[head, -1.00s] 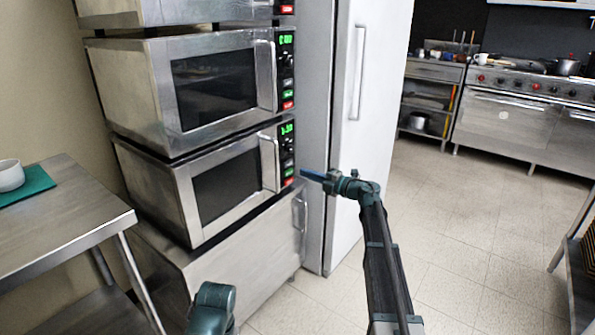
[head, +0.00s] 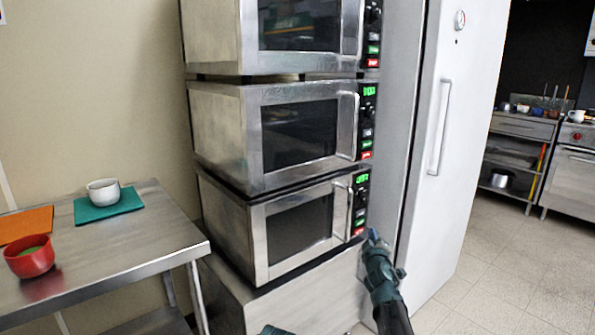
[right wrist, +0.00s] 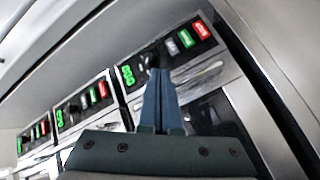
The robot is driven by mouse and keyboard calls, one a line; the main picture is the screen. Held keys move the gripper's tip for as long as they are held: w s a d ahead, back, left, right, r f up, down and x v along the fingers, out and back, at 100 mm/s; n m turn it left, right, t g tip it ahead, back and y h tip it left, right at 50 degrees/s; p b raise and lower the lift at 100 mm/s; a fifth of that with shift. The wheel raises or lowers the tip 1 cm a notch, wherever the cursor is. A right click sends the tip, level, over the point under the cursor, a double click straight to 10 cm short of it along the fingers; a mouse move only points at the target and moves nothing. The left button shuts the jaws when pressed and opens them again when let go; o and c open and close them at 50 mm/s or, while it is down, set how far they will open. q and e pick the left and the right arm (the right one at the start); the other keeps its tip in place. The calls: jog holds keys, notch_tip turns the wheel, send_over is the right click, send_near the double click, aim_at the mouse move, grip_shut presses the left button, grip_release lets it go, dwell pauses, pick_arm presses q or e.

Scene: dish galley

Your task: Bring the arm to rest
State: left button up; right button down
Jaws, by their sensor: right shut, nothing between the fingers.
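My right gripper (head: 373,237) is in front of the lower right corner of the lowest microwave in the head view. In the right wrist view its two blue fingers (right wrist: 163,98) lie together with nothing between them. They point toward the microwave control panels. I cannot tell whether the fingertips touch a panel. Only a small piece of my other arm shows at the bottom edge of the head view, and my left gripper is out of view.
A stack of microwaves (head: 300,142) stands beside a tall white fridge (head: 460,130). At left, a steel table (head: 120,245) holds a white bowl (head: 103,192) on a teal mat (head: 112,208), an orange mat (head: 25,225) and a red bowl (head: 30,262). Floor is clear at right.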

jog(key=s+a+f+m+g+h, duration=0.1)
jog(key=s+a+f+m+g, duration=0.25)
jog(key=s+f, duration=0.4)
jog(key=s+a+f+m+g, duration=0.2)
jog(key=s+a+f+g, duration=0.3)
jog(key=s, duration=0.3)
jog(key=s+a+f+g+y, duration=0.1)
jog(key=s+a+f+g, duration=0.2)
jog(key=s, duration=0.5)
jog(key=s+a+f+g, duration=0.2)
jog(key=s+a+g, duration=0.1)
jog(key=s, duration=0.4)
jog(key=s+a+f+g+y, duration=0.1)
jog(key=s+a+f+g, duration=0.15)
jog(key=s, duration=0.55)
notch_tip(320, 180, up, 28)
jog(key=s+a+p, duration=0.1)
jog(key=p, duration=2.8)
jog(key=shift+s, duration=0.15)
jog(key=shift+a, duration=0.1)
jog(key=shift+a, duration=0.15)
